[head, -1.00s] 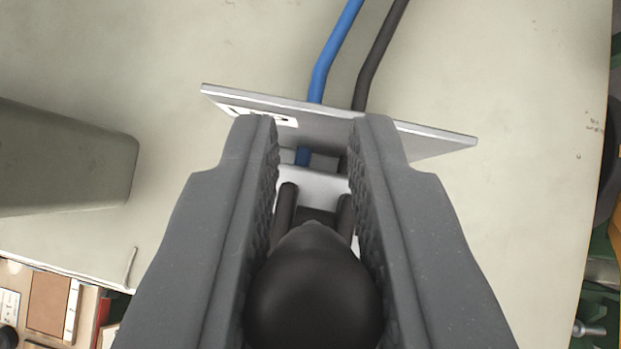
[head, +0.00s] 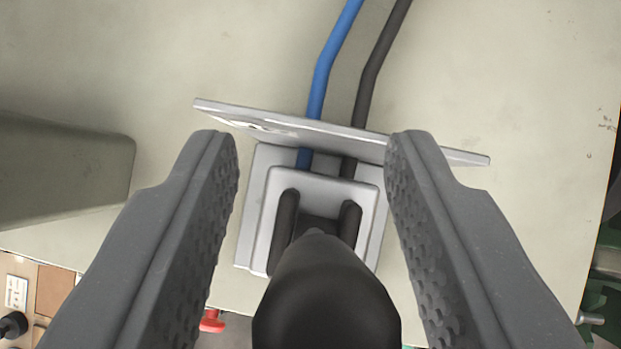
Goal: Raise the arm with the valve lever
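The valve lever (head: 325,290) has a black, rounded handle that points toward the camera between the fingers of my gripper (head: 312,150). My gripper is open, with a clear gap on each side of the handle. The lever's black prongs rise from a light grey valve body (head: 258,205) behind it. A thin metal plate (head: 345,138) crosses above the body, with the fingertips near its lower edge.
A blue cable (head: 325,65) and a black cable (head: 378,65) run up from the body across a pale surface (head: 500,70). A grey-green box (head: 65,170) stands at left. A red knob (head: 212,321) shows at the bottom.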

